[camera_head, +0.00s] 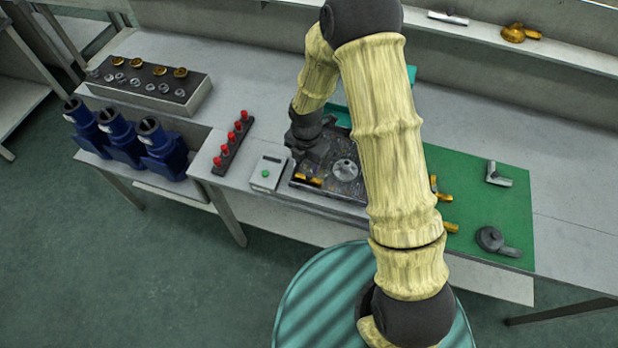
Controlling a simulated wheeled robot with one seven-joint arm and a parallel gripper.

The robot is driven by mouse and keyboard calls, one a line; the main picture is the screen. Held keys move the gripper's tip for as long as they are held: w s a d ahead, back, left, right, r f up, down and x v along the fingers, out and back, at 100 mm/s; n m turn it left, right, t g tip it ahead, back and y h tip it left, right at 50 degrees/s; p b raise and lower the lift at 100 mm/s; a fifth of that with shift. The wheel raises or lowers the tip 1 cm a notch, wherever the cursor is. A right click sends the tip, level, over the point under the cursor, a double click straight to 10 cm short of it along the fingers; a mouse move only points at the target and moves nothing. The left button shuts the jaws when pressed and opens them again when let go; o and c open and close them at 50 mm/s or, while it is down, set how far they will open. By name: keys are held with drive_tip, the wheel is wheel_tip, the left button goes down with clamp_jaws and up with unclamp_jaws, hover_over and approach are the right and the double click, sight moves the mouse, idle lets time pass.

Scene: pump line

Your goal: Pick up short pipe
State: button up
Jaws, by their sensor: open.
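I cannot tell for sure which piece is the short pipe. A small brass piece (308,180) lies at the front left of the dark tray (345,187). A round silver part (345,169) sits in the same tray, to the right. My gripper (303,158) is over the left part of the tray, just behind the brass piece, open. Its fingertips are small and dark against the tray, so any contact is unclear. My arm hides the right part of the tray and part of the green mat.
The green mat (485,205) holds a silver elbow (497,178), a grey round-bodied fitting (490,239) and partly hidden brass pieces (450,228). A control box (267,173) and red-knobbed rack (232,143) stand left of the tray. Blue pumps (120,138) stand farther left. A shelf (480,33) runs behind.

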sight(309, 174)
drive_tip(key=shift+d+f+p, duration=0.15)
drive_tip(key=shift+f+p, duration=0.4)
drive_tip(key=shift+f, duration=0.75)
drive_tip(key=shift+d+f+p, duration=0.1)
drive_tip(key=shift+f+p, duration=0.4)
drive_tip(key=shift+f, duration=0.8)
clamp_jaws()
